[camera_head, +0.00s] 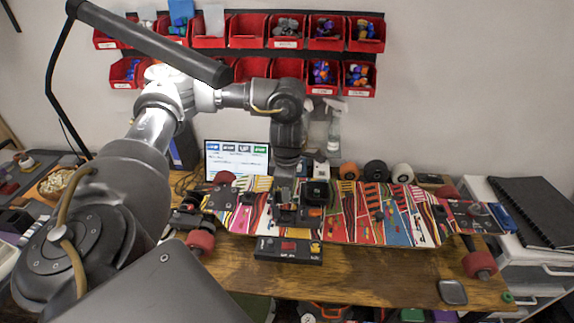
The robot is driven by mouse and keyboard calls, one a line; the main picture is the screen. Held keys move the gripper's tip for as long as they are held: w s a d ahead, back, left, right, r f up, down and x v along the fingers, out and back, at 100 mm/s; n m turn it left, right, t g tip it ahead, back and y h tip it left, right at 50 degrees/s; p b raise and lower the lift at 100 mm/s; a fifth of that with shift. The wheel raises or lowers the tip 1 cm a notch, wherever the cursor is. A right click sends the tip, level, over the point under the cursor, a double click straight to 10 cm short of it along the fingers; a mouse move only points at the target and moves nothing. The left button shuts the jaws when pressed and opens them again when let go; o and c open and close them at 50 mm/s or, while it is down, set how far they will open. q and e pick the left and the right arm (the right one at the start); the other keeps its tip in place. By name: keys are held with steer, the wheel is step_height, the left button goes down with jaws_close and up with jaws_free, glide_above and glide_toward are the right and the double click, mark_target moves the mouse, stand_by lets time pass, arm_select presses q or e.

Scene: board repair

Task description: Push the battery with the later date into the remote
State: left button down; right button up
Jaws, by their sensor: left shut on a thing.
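My left gripper (287,212) points down over the middle of the colourful skateboard deck (362,212). It is shut on a small dark thing, mostly hidden by the gripper and too small to identify. A black block (317,192) stands just right of the gripper. A low dark box (288,250) with a red part and a yellow part lies in front of the deck. I cannot tell which of these is the remote or a battery, and no date can be read. My right gripper is not in view.
The deck lies across the wooden table (390,275), with red wheels (480,264) at its ends. A small screen (237,161) stands behind. Wheels (376,171) and a spray bottle (334,132) are at the back. A grey tray (453,291) lies front right. Red bins (286,31) hang above.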

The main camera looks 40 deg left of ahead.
arm_select(q)
steer(key=b, duration=0.3)
glide_above(286, 219)
steer(key=shift+w+f, duration=0.15)
steer(key=shift+f, duration=1.2)
steer(key=shift+w+f, duration=0.1)
steer(key=shift+f, duration=1.25)
steer(key=shift+f+b, duration=0.45)
steer(key=shift+f, duration=0.25)
steer(key=shift+f, duration=0.35)
steer(key=shift+f, duration=0.2)
stand_by(0.3)
steer(key=shift+s+f, duration=0.1)
steer(key=shift+f, duration=0.4)
stand_by(1.0)
steer(key=c, duration=1.3)
jaws_free()
steer(key=shift+f, duration=0.1)
steer(key=shift+o, duration=0.6)
steer(key=shift+o, duration=0.6)
steer(key=shift+s, duration=0.1)
